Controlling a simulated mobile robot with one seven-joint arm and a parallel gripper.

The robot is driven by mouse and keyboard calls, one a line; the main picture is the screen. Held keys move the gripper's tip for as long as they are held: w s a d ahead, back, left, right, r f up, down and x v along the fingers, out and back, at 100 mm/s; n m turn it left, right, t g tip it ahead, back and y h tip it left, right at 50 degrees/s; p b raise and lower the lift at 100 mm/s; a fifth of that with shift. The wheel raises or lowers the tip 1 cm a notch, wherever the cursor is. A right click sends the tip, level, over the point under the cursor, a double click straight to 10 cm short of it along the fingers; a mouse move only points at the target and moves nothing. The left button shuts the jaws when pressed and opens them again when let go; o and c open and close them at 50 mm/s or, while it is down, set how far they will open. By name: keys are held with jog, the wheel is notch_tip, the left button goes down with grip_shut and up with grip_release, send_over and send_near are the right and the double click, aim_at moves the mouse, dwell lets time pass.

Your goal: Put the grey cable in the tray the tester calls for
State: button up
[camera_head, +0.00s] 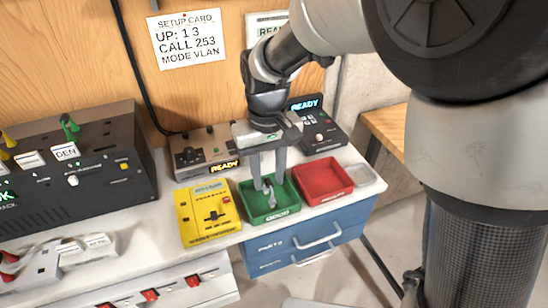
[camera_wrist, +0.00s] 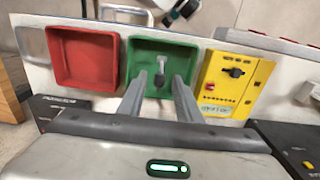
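The grey cable (camera_head: 269,195) lies in the green tray (camera_head: 284,215), whose front label seems to read GOOD. The wrist view also shows the cable (camera_wrist: 160,73) inside the green tray (camera_wrist: 190,48). My gripper (camera_head: 268,182) is over this tray, its fingers apart, with the cable showing between and beyond them. The fingers do not appear to press on it. The red tray (camera_head: 347,188) is empty, to the right in the head view; its label is too small to read. The yellow tester (camera_head: 188,220) stands left of the green tray; its display (camera_wrist: 215,111) seems to read NO LEAD.
A small clear tray (camera_head: 364,176) sits right of the red one. A large black panel unit (camera_head: 100,185) fills the left. A setup card (camera_head: 187,40) hangs on the wall.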

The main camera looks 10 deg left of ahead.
aim_at(269, 181)
notch_tip(269, 181, up, 13)
jog(key=p, duration=0.2)
jog(key=s+d+m+t, duration=0.2)
jog(key=s+d, duration=0.2)
jog(key=d, duration=0.4)
jog(key=s+d+r+m+t, duration=0.1)
jog(key=s+d+m, duration=0.1)
jog(key=d, duration=0.5)
jog(key=s+d+r+m+t, duration=0.1)
jog(key=s+d+m+t, duration=0.1)
jog(key=s+d, duration=0.3)
jog(key=d, duration=0.3)
jog(key=shift+s+d+r+t, duration=0.25)
jog(key=shift+s+d+t, duration=0.05)
jog(key=shift+s+d, duration=0.05)
notch_tip(269, 181, up, 6)
jog(key=p, duration=0.5)
jog(key=shift+f, duration=0.25)
jog(key=shift+a, duration=0.15)
